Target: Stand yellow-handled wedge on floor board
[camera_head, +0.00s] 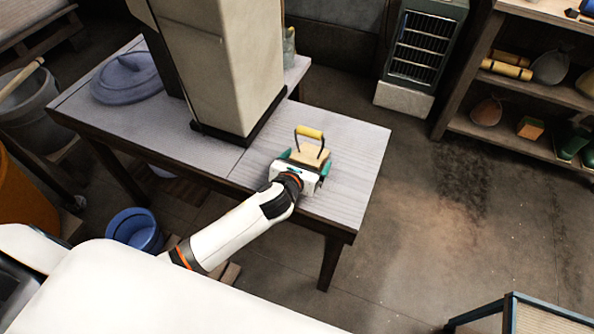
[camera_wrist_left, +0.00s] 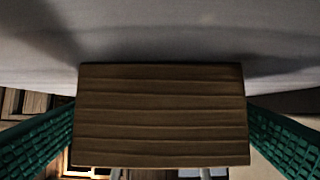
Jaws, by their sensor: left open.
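The yellow-handled wedge (camera_head: 310,153) is a pale wooden block with a yellow grip on a dark bail, standing on the grey table near its front edge. My left gripper (camera_head: 305,162) is open at the block, with one green finger on each side of it. In the left wrist view the block's grained wooden face (camera_wrist_left: 162,115) fills the space between the green fingers; I cannot tell whether they touch it. A wooden piece (camera_head: 228,272) on the floor beside my arm may be the floor board; it is mostly hidden. My right gripper is out of view.
The grey table (camera_head: 350,135) carries a large beige machine column (camera_head: 225,60) and a blue-grey lid (camera_head: 125,77). A blue bucket (camera_head: 135,228) stands on the floor at left. Shelves (camera_head: 540,85) stand at right. The floor right of the table is clear.

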